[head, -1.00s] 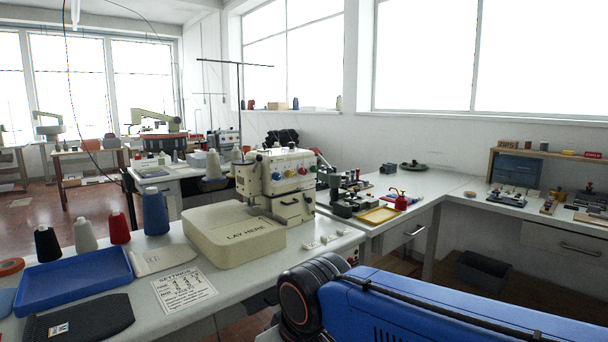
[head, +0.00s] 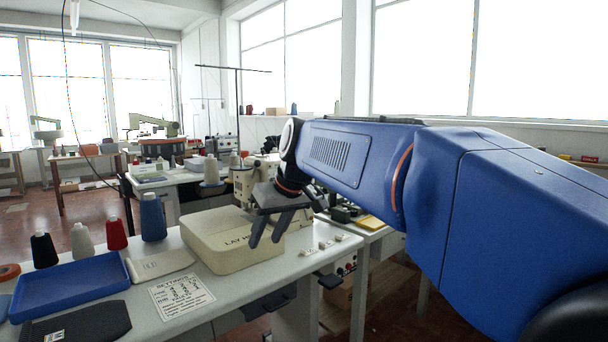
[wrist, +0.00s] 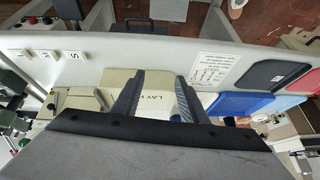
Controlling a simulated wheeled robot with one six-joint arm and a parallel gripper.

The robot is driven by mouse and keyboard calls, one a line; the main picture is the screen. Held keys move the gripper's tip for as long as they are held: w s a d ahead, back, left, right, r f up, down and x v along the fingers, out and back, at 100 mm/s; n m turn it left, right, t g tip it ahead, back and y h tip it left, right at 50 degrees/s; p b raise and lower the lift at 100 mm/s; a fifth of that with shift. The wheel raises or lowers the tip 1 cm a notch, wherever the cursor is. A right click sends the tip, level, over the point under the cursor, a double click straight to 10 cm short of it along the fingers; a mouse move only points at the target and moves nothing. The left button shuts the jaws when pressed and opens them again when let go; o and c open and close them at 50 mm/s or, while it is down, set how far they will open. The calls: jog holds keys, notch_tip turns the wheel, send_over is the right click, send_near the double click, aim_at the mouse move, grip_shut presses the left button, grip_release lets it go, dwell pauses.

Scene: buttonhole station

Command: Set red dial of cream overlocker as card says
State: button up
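The cream overlocker (head: 243,182) stands on the white bench behind my gripper; my arm and gripper cover most of its front. The red dial is hidden in the head view, and I cannot make it out in the wrist view. The settings card (head: 181,296) lies flat on the bench at the front; its small print is not legible. It also shows in the wrist view (wrist: 210,68). My gripper (head: 267,243) points down over the cream "LAY HERE" block (head: 205,245), its fingers apart. The wrist view shows nothing between the fingers (wrist: 160,80).
A blue tray (head: 72,287), a dark pad (head: 85,323) and several thread cones (head: 153,217) are on the left of the bench. Small white labelled blocks (head: 326,244) lie right of the cream block. A tall thread stand (head: 237,110) rises behind the overlocker.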

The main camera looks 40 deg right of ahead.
jog(key=w+d+r+t, duration=0.1)
jog(key=w+d+r, duration=0.2)
jog(key=d+r, duration=0.5)
jog(key=w+d+r+t, duration=0.1)
jog(key=w+d+r, duration=0.3)
jog(key=d, duration=0.8)
jog(key=w+d+r+t, duration=0.1)
jog(key=w+d+r, duration=0.2)
jog(key=d+r, duration=0.6)
jog(key=s+d+f+x, duration=0.1)
jog(key=d+x, duration=0.1)
jog(key=x, duration=1.6)
jog(key=shift+d+f+n+h, duration=0.3)
jog(key=shift+c, duration=0.3)
grip_shut()
